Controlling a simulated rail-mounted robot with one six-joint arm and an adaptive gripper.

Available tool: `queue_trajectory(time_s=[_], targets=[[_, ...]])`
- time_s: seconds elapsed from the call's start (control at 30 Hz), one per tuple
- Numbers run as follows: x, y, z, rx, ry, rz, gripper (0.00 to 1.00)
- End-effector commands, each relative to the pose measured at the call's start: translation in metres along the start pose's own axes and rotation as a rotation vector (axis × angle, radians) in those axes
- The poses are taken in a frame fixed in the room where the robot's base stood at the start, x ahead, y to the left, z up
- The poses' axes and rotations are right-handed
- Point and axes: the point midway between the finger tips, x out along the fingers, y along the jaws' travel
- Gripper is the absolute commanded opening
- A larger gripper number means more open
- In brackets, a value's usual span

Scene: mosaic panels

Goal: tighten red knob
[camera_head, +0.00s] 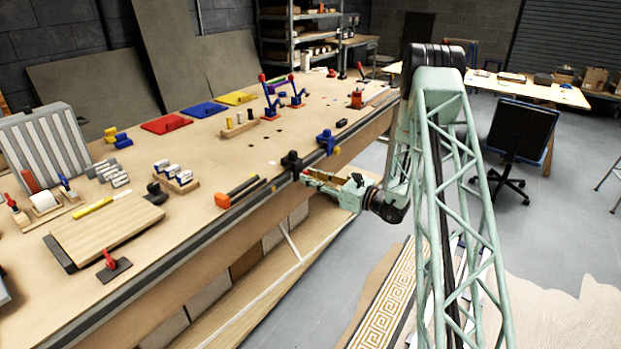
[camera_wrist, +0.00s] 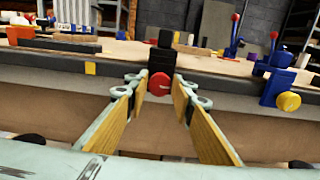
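The red knob (camera_wrist: 159,84) sits on the front of a black clamp (camera_wrist: 163,56) at the bench's front edge. In the head view the black clamp (camera_head: 291,162) stands on that edge, just left of my gripper; the knob is too small there to make out surely. My gripper (camera_wrist: 160,93) is open in the wrist view, with its yellow-lined fingers spread to the left and right of the knob. The knob appears between the fingertips, with a gap on each side. In the head view my gripper (camera_head: 318,181) points at the bench edge.
A blue clamp (camera_wrist: 277,80) with a yellow knob (camera_wrist: 289,101) is on the edge to the right. The wooden bench (camera_head: 223,150) carries blocks, boards and toggle clamps. The floor in front of the bench is open beside my arm.

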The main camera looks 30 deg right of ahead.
Motion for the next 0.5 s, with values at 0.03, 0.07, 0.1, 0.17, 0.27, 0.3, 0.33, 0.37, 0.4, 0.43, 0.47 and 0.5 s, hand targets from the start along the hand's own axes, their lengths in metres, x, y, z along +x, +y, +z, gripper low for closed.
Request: queue_trajectory(time_s=[0.03, 0.07, 0.1, 0.17, 0.27, 0.3, 0.33, 0.37, 0.4, 0.43, 0.47, 0.5], targets=[[-0.0001, 0.0000, -0.0001, 0.000, 0.000, 0.000, 0.18], [-0.0001, 0.0000, 0.0000, 0.000, 0.000, 0.000, 0.15], [-0.0001, 0.0000, -0.0001, 0.000, 0.000, 0.000, 0.12], [-0.0001, 0.0000, -0.0001, 0.000, 0.000, 0.000, 0.10], [-0.0001, 0.0000, 0.0000, 0.002, 0.000, 0.000, 0.10], [-0.0001, 0.0000, 0.0000, 0.004, 0.000, 0.000, 0.10], [-0.0001, 0.0000, 0.0000, 0.006, 0.000, 0.000, 0.10], [-0.0001, 0.0000, 0.0001, 0.009, 0.000, 0.000, 0.10], [-0.0001, 0.0000, 0.0001, 0.014, 0.000, 0.000, 0.10], [-0.0001, -0.0001, 0.0001, 0.018, 0.000, 0.000, 0.10], [-0.0001, -0.0001, 0.0002, 0.024, 0.000, 0.000, 0.10], [-0.0002, -0.0001, 0.0003, 0.033, 0.000, 0.000, 0.10]])
